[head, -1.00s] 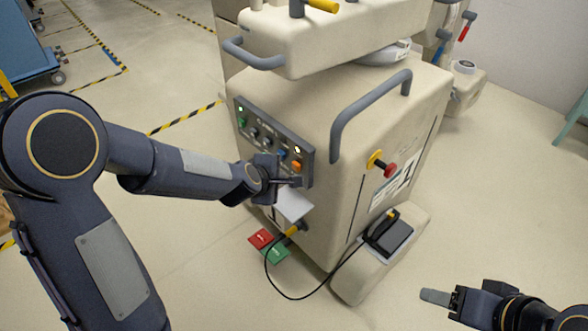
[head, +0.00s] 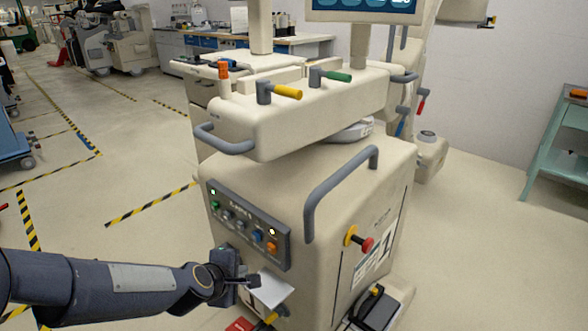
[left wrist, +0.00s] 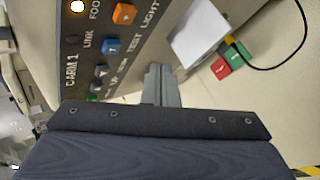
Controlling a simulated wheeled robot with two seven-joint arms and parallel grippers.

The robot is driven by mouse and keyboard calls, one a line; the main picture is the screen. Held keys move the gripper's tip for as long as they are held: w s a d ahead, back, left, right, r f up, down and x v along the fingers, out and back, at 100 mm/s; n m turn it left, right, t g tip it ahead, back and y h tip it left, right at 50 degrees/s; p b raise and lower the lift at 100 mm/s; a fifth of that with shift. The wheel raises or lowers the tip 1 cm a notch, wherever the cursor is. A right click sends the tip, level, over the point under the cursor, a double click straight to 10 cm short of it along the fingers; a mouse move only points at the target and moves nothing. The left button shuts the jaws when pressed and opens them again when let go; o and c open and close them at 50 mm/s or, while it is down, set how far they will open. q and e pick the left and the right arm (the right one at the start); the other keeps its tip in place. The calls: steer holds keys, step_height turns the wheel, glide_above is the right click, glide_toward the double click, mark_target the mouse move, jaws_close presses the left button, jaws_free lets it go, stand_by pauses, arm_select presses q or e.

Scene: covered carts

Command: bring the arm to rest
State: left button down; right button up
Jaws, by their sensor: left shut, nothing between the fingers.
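My left gripper (head: 256,281) is shut and empty. The orange button (left wrist: 124,13) and blue button (left wrist: 111,46) are clear of the fingers. A white plate or sheet (head: 270,290) sits just right of the gripper. Whether the fingers touch the cart I cannot tell. My right gripper is out of view.
The cart has a grey side handle (head: 330,190), a front handle (head: 222,140) and a red knob (head: 367,244). A teal shelf (head: 556,150) stands at right. Open floor lies left of the cart.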

arm_select(q)
steer(key=s+a+r+m+g+h, duration=0.1)
steer(key=s+a+r+m+g, duration=0.15)
steer(key=s+m, duration=0.75)
steer(key=s+a+r+m+g, duration=0.15)
steer(key=s+r+m, duration=0.3)
steer(key=s, duration=1.05)
step_height(320, 180, up, 20)
steer(key=m+p, duration=0.1)
steer(key=p, duration=2)
steer(key=shift+a+r, duration=0.2)
